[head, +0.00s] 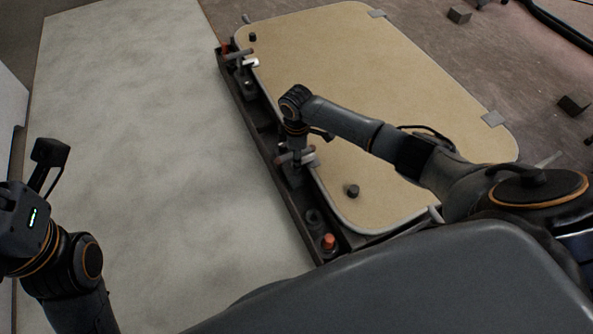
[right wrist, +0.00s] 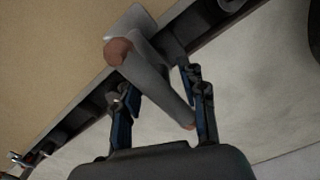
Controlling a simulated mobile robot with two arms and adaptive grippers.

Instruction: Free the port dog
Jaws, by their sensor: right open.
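A beige hatch panel (head: 400,100) with rounded corners and a pale rim lies in the head view. Two dogs with bar handles sit along its left edge: a far dog (head: 240,54) and a near dog (head: 283,159). The frames do not show which is port. My right gripper (head: 296,150) is down at the near dog, which partly hides behind it. In the right wrist view, its two fingers (right wrist: 163,115) stand apart, with a grey handle (right wrist: 160,80) with red-brown ends slanting between them. My left wrist is at the lower left; its fingertips are not visible.
A dark rail (head: 262,135) runs along the panel's left edge, with an orange-red knob (head: 329,241) at its near end. A wide pale surface (head: 140,150) left of it is clear. Small dark blocks (head: 459,14) lie on the floor beyond the panel.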

